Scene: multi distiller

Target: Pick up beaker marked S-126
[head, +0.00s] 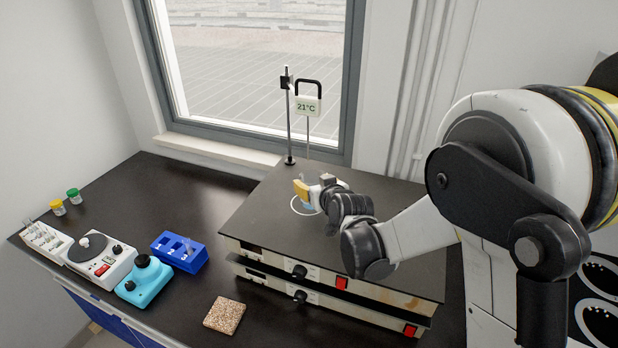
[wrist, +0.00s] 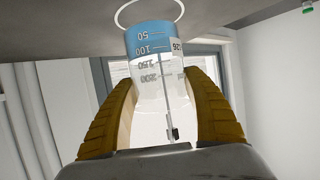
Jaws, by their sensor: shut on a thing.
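My gripper (wrist: 164,95) is shut on a clear beaker (wrist: 160,90), with one yellow finger on each side of it. The beaker has graduation marks and blue liquid at its base end. It appears inverted in the wrist view. A white label shows at its edge, only partly readable. In the head view my gripper (head: 303,188) is over the dark top of the hot plate (head: 265,215), at the white ring marked on it. The beaker is mostly hidden there behind my gripper. I cannot tell if its base touches the plate.
A stand with a 21°C display (head: 308,106) rises behind the ring. To the left are a blue rack (head: 179,252), a turquoise device (head: 145,282), a white device (head: 99,257) and two small vials (head: 66,202). A speckled tile (head: 224,315) lies in front. The back left bench is clear.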

